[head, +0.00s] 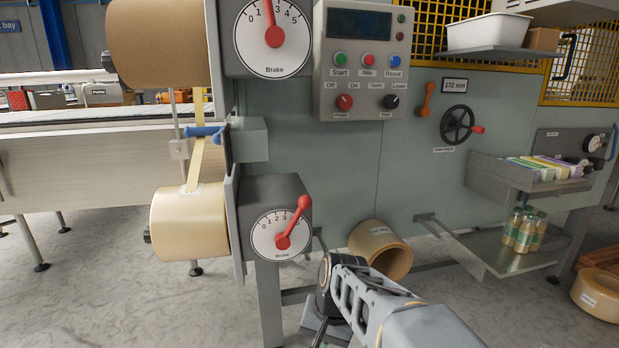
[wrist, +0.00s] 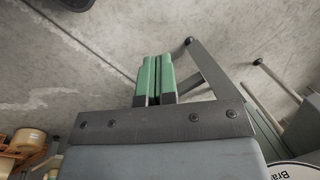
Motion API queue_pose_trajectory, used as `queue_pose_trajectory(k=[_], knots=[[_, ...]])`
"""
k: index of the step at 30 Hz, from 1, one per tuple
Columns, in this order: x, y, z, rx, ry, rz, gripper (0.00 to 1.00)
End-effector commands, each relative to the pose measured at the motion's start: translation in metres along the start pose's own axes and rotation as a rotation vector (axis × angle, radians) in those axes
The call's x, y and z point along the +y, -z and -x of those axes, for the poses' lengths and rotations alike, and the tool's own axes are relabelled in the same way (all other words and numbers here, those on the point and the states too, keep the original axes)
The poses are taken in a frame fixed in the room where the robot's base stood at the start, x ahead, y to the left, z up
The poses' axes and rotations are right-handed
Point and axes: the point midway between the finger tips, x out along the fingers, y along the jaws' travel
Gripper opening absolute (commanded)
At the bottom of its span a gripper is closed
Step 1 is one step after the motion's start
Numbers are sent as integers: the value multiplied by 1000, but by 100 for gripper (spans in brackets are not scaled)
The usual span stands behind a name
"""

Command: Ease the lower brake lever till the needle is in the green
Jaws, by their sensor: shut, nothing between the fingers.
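The lower brake unit (head: 262,190) is a dark box with a white round dial (head: 268,245) marked "Brake". Its red lever (head: 294,220) pivots at the dial's middle and tilts up to the right, with the knob beyond the rim. The lever covers part of the scale, and I cannot make out a green band or a separate needle. My gripper (wrist: 153,62) shows in the wrist view with its green fingers together and empty, above bare floor. Part of a "Brake" dial (wrist: 298,171) shows at that view's lower right corner, apart from the fingers.
The upper brake dial (head: 285,52) has a red pointer standing nearly upright. A tape roll (head: 187,225) sits left of the lower unit. A cardboard-coloured roll (head: 368,243) lies right of it, behind my arm. A control panel (head: 330,100) and handwheel (head: 457,125) are further right.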

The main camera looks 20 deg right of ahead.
Motion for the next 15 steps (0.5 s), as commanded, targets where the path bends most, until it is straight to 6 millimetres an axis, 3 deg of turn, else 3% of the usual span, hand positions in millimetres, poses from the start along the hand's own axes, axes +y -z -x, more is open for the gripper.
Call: queue_pose_trajectory(k=[1,3,9,15], knots=[[-5,13,50,-60,42,-167,0],[-8,30,86,-147,109,-387,0],[-1,81,184,-399,310,-908,0],[23,122,257,-610,480,-1229,0]])
